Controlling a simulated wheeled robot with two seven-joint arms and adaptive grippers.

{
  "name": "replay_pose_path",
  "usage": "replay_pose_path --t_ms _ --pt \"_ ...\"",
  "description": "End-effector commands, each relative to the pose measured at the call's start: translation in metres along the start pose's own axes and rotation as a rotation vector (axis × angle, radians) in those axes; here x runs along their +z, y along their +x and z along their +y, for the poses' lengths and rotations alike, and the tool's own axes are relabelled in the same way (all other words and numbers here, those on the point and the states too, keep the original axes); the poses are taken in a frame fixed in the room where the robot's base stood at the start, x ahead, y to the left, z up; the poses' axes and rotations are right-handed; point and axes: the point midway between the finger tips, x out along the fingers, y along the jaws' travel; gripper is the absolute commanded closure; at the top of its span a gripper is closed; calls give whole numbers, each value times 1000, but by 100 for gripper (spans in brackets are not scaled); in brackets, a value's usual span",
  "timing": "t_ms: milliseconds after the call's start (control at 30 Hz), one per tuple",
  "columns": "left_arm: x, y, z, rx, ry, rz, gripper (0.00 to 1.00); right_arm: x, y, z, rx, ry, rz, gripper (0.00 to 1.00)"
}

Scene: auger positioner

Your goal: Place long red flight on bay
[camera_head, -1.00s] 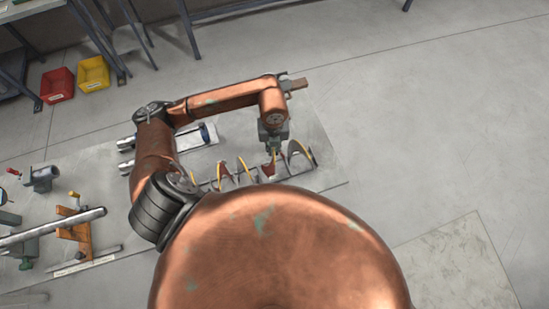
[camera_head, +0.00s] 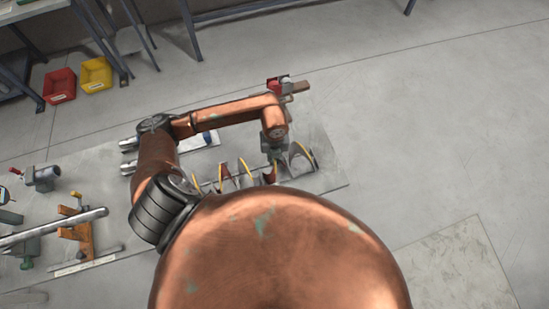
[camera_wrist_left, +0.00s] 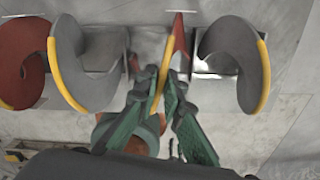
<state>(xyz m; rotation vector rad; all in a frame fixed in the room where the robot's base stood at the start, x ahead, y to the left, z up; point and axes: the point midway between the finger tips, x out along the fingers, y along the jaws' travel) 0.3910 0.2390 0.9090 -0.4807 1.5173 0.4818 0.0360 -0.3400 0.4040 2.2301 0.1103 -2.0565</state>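A red flight with a yellow edge (camera_wrist_left: 179,42) stands nearly edge-on in the middle of the left wrist view, in a row of flights. In the head view it shows (camera_head: 270,174) just under my left gripper (camera_head: 273,157). The green fingers of my left gripper (camera_wrist_left: 162,80) reach down on both sides of its yellow edge; whether they press on it I cannot tell. Another red flight (camera_wrist_left: 22,65) stands at the far left of the wrist view. The bay under the middle flight is mostly hidden. My right gripper is not in view.
Grey flights with yellow edges stand on both sides, one left (camera_wrist_left: 92,75) and one right (camera_wrist_left: 222,50), close to the fingers. An orange stand (camera_head: 80,235) and a long metal bar (camera_head: 55,228) are on the left. Red (camera_head: 59,86) and yellow (camera_head: 96,74) bins stand at the back left.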

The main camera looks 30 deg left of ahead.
Motion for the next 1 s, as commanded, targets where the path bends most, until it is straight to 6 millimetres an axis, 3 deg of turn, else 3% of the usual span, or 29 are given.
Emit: replay_pose_path --t_ms 267,633,767,1000 --pt "0 0 0 1 -1 0 74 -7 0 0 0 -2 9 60" --pt "1 -7 0 -1 0 -2 74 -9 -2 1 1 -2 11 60" --pt "1 -26 -1 -2 1 -4 74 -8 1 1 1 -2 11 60" --pt "1 -78 -1 -2 1 -4 74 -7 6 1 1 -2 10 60"
